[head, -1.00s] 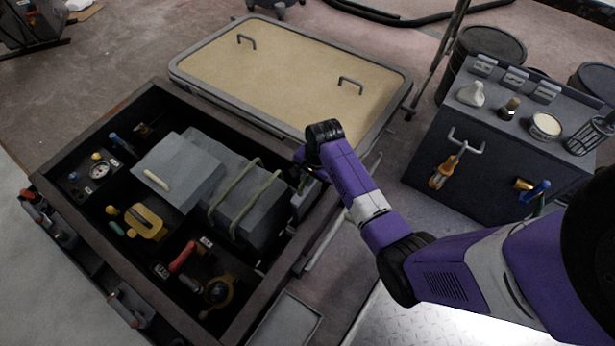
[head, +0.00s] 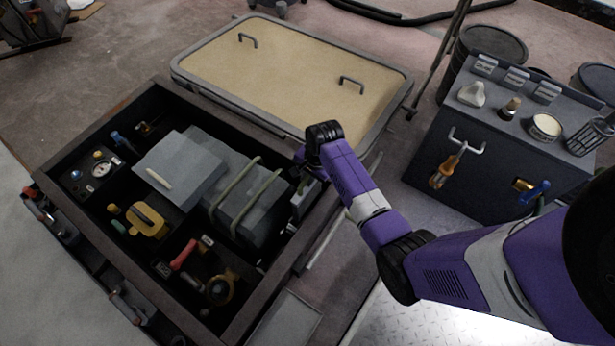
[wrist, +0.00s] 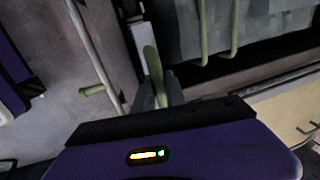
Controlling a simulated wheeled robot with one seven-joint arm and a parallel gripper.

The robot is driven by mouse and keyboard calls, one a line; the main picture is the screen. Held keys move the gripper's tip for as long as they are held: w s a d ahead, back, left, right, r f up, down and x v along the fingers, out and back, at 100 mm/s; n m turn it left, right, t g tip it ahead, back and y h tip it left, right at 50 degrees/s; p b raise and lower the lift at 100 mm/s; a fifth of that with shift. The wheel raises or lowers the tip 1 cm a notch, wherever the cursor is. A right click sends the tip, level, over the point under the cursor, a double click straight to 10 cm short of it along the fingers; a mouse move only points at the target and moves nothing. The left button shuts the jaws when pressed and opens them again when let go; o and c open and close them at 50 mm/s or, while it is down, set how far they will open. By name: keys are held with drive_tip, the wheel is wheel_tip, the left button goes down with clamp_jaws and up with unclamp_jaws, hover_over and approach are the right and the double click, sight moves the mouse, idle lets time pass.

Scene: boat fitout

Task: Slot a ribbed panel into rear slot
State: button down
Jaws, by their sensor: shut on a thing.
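My gripper (head: 308,172) is at the right end of the dark open box (head: 262,300), beside a grey block with two pale green straps (head: 245,200). A small grey plate (head: 302,202), apparently the panel, stands roughly upright just below my gripper at the box's inner right wall. In the wrist view my gripper (wrist: 158,92) is shut on a pale green-beige grip, apparently the panel's handle (wrist: 152,68). A light grey strip (wrist: 139,32) shows beyond it. Ribs cannot be made out. The slot and the panel's lower edge are hidden.
A grey lid with a pale handle (head: 180,168) lies left of the strapped block. Tools fill the box's left compartments. A beige-topped panel with two handles (head: 290,70) lies behind. A dark cabinet (head: 500,150) stands at right.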

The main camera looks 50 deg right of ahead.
sight(311, 191)
drive_tip(key=shift+f+b, duration=4.95)
drive_tip(key=shift+f, duration=2.85)
drive_tip(key=c, duration=1.3)
unclamp_jaws()
drive_tip(key=r+p, duration=0.1)
drive_tip(key=r, duration=0.1)
drive_tip(key=s+r+p, duration=0.1)
drive_tip(key=r+p, duration=0.1)
drive_tip(key=r, duration=0.1)
drive_tip(key=r+p, duration=0.2)
drive_tip(key=shift+s+r, duration=0.2)
drive_tip(key=shift+r, duration=0.15)
